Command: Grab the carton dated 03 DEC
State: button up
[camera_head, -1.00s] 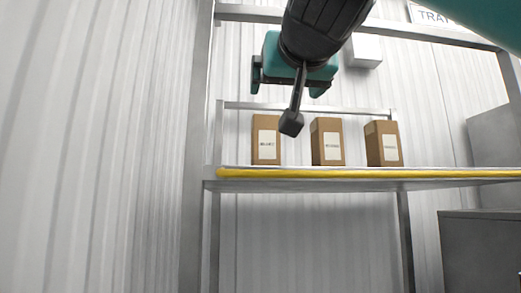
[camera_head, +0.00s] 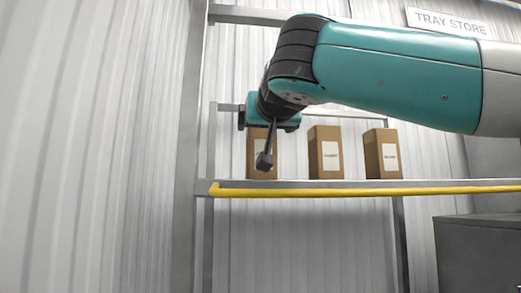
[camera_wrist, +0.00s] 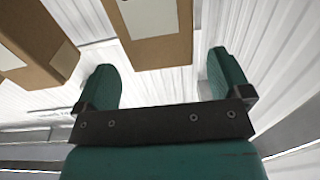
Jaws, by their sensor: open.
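Three brown cartons with white labels stand upright in a row on a shelf: a left one (camera_head: 251,167), a middle one (camera_head: 325,153) and a right one (camera_head: 382,154). Their label print is too small to read, so I cannot tell which is dated 03 DEC. My gripper (camera_head: 268,116) is in front of the left carton and hides part of it. In the wrist view my gripper (camera_wrist: 160,64) is open, with its two teal fingers apart and nothing held. One labelled carton (camera_wrist: 158,50) shows ahead between the fingers, and another carton (camera_wrist: 50,35) at upper left.
The shelf has a yellow front edge (camera_head: 360,190) and grey metal posts, one (camera_head: 187,130) close left of my gripper. A "TRAY STORE" sign (camera_head: 449,21) hangs at upper right. A grey cabinet (camera_head: 480,255) stands at lower right. Gaps separate the cartons.

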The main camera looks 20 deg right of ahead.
jog(key=w+p, duration=0.1)
jog(key=w, duration=0.2)
jog(key=w+p, duration=0.1)
jog(key=shift+w+d+r+p, duration=0.1)
jog(key=shift+w+d+p, duration=0.2)
jog(key=shift+d+p, duration=0.05)
jog(key=shift+w, duration=0.25)
jog(key=shift+c, duration=0.4)
jog(key=c, duration=1.4)
